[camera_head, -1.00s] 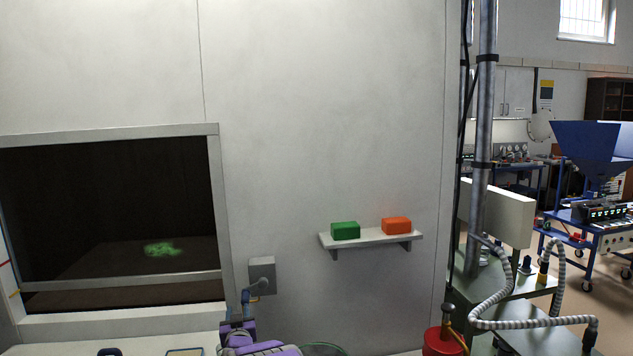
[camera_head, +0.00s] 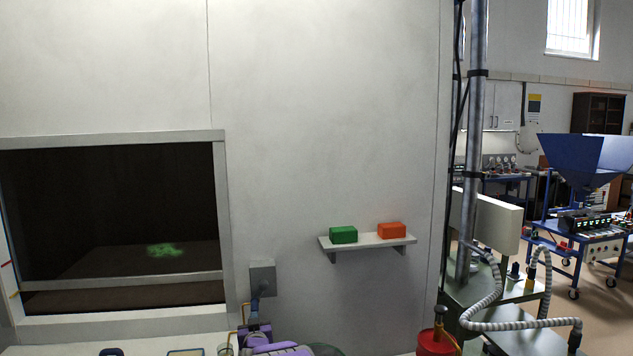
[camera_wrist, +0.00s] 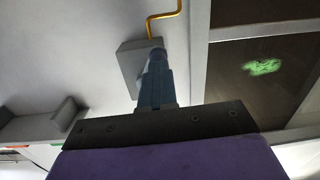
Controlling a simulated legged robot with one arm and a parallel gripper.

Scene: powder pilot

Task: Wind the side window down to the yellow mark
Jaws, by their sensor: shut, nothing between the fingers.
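The side window (camera_head: 215,210) is a grey-framed dark opening at left in the head view. A grey horizontal rail (camera_head: 120,282) crosses it near the bottom. A small yellow mark (camera_head: 14,295) is on the left jamb, slightly below the rail's left end; a red mark (camera_head: 6,264) is higher. A grey box (camera_head: 262,273) is on the wall right of the window. In the wrist view a bent brass-yellow crank rod (camera_wrist: 165,16) shows by this box (camera_wrist: 128,70). My gripper (camera_wrist: 156,52) is shut and empty, its blue fingers pointing at the box; contact is unclear.
A small shelf (camera_head: 368,241) with a green block (camera_head: 343,235) and an orange block (camera_head: 391,230) is on the wall to the right. A vertical pipe (camera_head: 475,120) and a red container (camera_head: 437,343) stand farther right. Green glowing powder (camera_head: 166,250) lies behind the window.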

